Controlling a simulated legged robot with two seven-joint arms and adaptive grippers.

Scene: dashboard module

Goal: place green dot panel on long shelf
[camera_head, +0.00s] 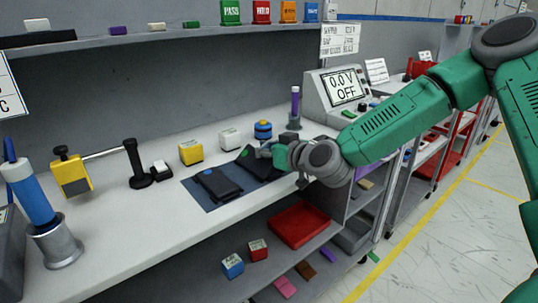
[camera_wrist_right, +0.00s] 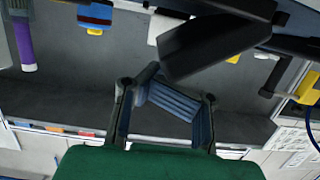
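The green dot panel (camera_head: 255,165) is a dark flat panel with a small green mark near its far end. It lies on the blue mat (camera_head: 199,196) beside a second dark panel (camera_head: 218,186). My right gripper (camera_head: 268,151) is at the far right edge of the green dot panel; contact is unclear. In the right wrist view, its fingers (camera_wrist_right: 165,105) stand apart with no panel between them. A dark panel (camera_wrist_right: 215,45) shows beyond them. The long shelf (camera_head: 130,38) runs along the back wall above the bench. My left gripper is out of view.
On the bench stand a yellow block (camera_head: 191,152), a white block (camera_head: 229,139), a black-handled tool (camera_head: 137,165) and a purple tool (camera_head: 294,108). A meter (camera_head: 340,95) stands behind my right arm. Small boxes (camera_head: 230,12) line the shelf's right part. A red tray (camera_head: 300,224) is below.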

